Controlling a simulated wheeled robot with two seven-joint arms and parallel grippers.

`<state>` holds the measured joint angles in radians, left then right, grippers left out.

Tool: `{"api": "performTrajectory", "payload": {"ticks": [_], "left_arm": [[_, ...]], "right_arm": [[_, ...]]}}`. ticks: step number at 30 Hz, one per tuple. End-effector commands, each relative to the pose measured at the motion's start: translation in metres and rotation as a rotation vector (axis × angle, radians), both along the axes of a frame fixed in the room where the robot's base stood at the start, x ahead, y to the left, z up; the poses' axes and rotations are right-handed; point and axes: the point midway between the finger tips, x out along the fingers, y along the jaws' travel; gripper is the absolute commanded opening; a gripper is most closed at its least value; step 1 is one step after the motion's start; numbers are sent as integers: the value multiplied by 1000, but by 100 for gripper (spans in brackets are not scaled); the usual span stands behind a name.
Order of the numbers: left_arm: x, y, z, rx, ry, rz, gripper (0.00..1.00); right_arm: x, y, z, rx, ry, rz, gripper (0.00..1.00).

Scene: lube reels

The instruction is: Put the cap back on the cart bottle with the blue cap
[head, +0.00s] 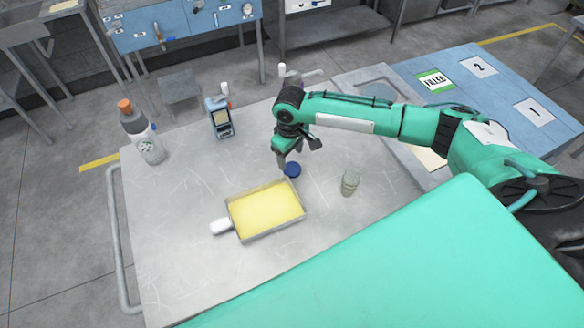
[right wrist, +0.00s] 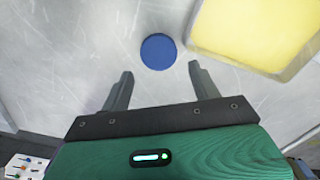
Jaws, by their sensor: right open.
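A round blue cap (head: 292,169) lies flat on the grey cart top (head: 190,190), just behind the yellow tray. It also shows in the right wrist view (right wrist: 158,51), just beyond the fingertips and roughly centred between them. My right gripper (head: 283,163) points down close beside the cap, open and empty. Both of its fingers show in the right wrist view (right wrist: 160,70), apart from the cap. A small clear greenish vessel (head: 350,182) stands right of the cap; I cannot tell whether it is the blue cap's bottle. My left gripper is not in view.
A tray with yellow contents (head: 265,210) sits near the cap, with a white piece (head: 221,227) at its left side. A grey bottle with an orange top (head: 142,135) and a blue device (head: 219,118) stand farther left. A blue table (head: 490,95) is at right.

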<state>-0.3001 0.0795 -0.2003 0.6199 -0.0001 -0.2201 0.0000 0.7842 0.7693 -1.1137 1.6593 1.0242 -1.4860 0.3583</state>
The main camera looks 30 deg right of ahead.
Motion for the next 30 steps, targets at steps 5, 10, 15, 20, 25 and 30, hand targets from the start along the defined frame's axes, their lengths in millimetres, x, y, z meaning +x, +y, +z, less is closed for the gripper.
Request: {"api": "performTrajectory", "payload": {"ticks": [5, 10, 15, 20, 25, 30], "left_arm": [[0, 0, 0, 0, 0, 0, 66], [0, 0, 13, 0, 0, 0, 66], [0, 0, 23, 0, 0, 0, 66], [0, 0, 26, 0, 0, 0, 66], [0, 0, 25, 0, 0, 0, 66], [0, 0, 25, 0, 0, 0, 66]], "right_arm": [[0, 0, 0, 0, 0, 0, 63], [2, 0, -12, -2, 2, -2, 63], [5, 1, -37, -1, 3, -1, 63], [5, 2, -50, 0, 0, 0, 63], [5, 1, -52, 0, 0, 0, 63], [5, 1, -52, 0, 0, 0, 63]]}}
